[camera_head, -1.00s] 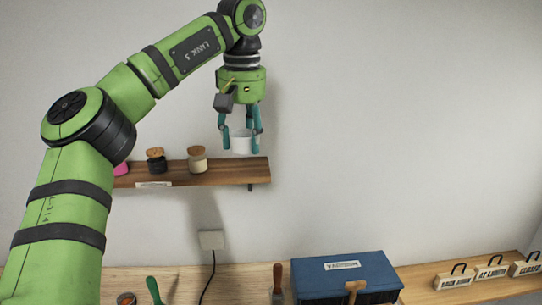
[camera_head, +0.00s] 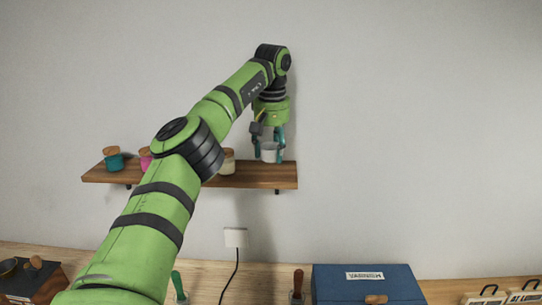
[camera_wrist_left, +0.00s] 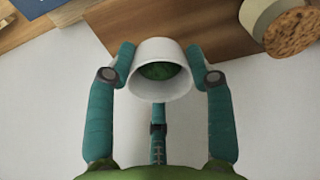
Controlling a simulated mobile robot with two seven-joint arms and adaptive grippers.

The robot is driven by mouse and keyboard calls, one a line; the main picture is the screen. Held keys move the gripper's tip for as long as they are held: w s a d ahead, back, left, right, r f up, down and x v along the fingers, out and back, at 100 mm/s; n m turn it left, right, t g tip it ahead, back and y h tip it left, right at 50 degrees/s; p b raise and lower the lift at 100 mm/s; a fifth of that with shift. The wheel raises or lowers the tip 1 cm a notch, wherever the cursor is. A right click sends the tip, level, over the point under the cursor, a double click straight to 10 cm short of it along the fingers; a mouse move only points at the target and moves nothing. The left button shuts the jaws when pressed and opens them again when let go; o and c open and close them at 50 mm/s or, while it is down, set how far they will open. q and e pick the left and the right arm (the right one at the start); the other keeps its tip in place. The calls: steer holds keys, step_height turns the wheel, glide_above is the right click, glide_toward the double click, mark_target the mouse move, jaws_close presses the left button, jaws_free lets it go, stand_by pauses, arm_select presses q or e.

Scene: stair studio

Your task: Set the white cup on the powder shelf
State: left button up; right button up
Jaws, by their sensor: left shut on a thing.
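The white cup (camera_head: 269,152) is between the teal fingers of my left gripper (camera_head: 269,148), at the right end of the wooden powder shelf (camera_head: 262,175). In the left wrist view the fingers (camera_wrist_left: 160,75) press on both sides of the cup (camera_wrist_left: 160,52), and something green shows inside it. The cup looks upright in the head view. Its base is at or just over the shelf top; I cannot tell whether it touches. My right gripper is not in view.
A cream jar with a cork lid (camera_head: 228,161) stands just left of the cup, partly behind my arm. A teal jar (camera_head: 113,160) and a pink jar (camera_head: 146,158) stand further left. Below are a bench with a blue box (camera_head: 367,284) and a wall socket (camera_head: 236,237).

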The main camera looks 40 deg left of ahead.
mark_target(270, 161)
arm_select(q)
steer(key=f, duration=0.3)
steer(key=shift+s+f, duration=0.2)
steer(key=shift+s, duration=0.05)
steer(key=shift+w+a+f, duration=0.1)
steer(key=shift+w+f, duration=0.05)
steer(key=shift+f, duration=0.1)
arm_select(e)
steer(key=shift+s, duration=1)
arm_select(q)
steer(key=o, duration=1.3)
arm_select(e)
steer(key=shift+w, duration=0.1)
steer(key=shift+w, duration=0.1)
